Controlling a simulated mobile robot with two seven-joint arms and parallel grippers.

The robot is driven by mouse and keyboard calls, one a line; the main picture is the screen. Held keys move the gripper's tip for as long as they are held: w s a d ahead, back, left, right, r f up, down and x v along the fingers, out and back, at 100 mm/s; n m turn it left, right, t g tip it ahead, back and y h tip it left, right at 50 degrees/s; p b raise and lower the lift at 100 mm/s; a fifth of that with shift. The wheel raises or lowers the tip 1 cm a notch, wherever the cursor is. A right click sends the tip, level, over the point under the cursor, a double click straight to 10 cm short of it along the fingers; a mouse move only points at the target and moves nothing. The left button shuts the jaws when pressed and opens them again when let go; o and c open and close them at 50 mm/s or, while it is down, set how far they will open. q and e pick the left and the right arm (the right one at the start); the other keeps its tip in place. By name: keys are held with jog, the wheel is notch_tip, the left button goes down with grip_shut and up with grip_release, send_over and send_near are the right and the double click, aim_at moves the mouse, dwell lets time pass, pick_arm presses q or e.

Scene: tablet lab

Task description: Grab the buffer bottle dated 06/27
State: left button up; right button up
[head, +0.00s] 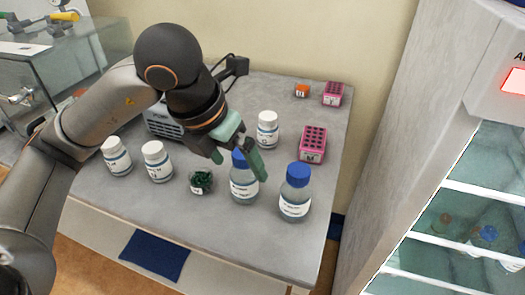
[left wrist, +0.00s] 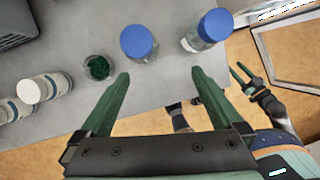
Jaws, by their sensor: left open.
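Two clear bottles with blue caps and white labels stand near the table's front edge. The left bottle (head: 243,190) is partly covered by my gripper in the head view, and its cap shows in the left wrist view (left wrist: 137,41). The right bottle (head: 295,195) stands apart from it and also shows in the left wrist view (left wrist: 214,25). The label dates are too small to read. My left gripper (head: 240,167) is open and empty, above and around the left bottle's cap in the head view. In the left wrist view its fingers (left wrist: 160,78) are apart with bare table between them. Part of my right gripper (left wrist: 241,74) shows at right.
White jars (head: 157,162) stand at left, another white jar (head: 267,130) behind. A small jar with green contents (head: 201,181) sits beside the left bottle. A pink rack (head: 312,145) is behind the right bottle. A glass-fronted cabinet (head: 450,215) stands at right.

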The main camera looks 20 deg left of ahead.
aim_at(236, 162)
pick_arm(q)
jog(key=shift+w+a+r+n+t+y, duration=0.2)
jog(key=shift+w+a+r+y, duration=0.1)
jog(key=shift+w+a, duration=0.2)
jog(key=shift+w+a+r+n+t+y, duration=0.25)
jog(key=shift+w+a, duration=0.1)
jog(key=shift+a, duration=0.25)
jog(key=b+x, duration=0.1)
jog(key=x, duration=0.5)
jog(key=shift+s+f, duration=0.15)
jog(key=shift+s+x, duration=0.1)
jog(key=shift+x, duration=1.35)
jog(key=shift+s+x, duration=0.15)
jog(key=shift+x, duration=1.3)
jog(key=shift+d, duration=0.15)
grip_shut()
